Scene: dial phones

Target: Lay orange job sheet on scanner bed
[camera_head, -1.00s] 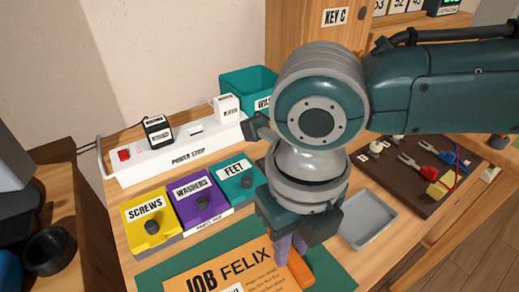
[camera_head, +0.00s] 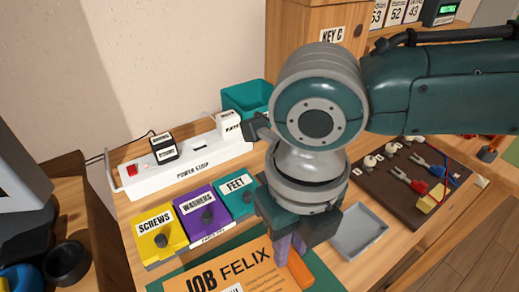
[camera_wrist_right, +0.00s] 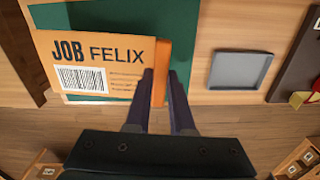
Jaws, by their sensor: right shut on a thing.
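The orange job sheet (camera_head: 222,275), printed JOB FELIX, shows at the bottom of the head view over a green mat (camera_head: 325,275). It also shows in the wrist view (camera_wrist_right: 100,60), with a barcode. My right gripper (camera_head: 287,247) is at the sheet's right side, its purple fingers shut on the sheet's orange edge strip. In the wrist view the fingertips (camera_wrist_right: 160,78) are at this strip. I cannot tell how high the sheet is above the mat. My left gripper is out of view. I cannot make out a scanner bed for sure.
Yellow SCREWS (camera_head: 158,236), purple WASHERS (camera_head: 203,212) and teal FEET (camera_head: 236,195) boxes stand behind the sheet. A white power strip (camera_head: 190,170) lies beyond. A grey tray (camera_head: 360,232) and a brown tool board (camera_head: 405,190) are to the right. A dark cup (camera_head: 66,262) is left.

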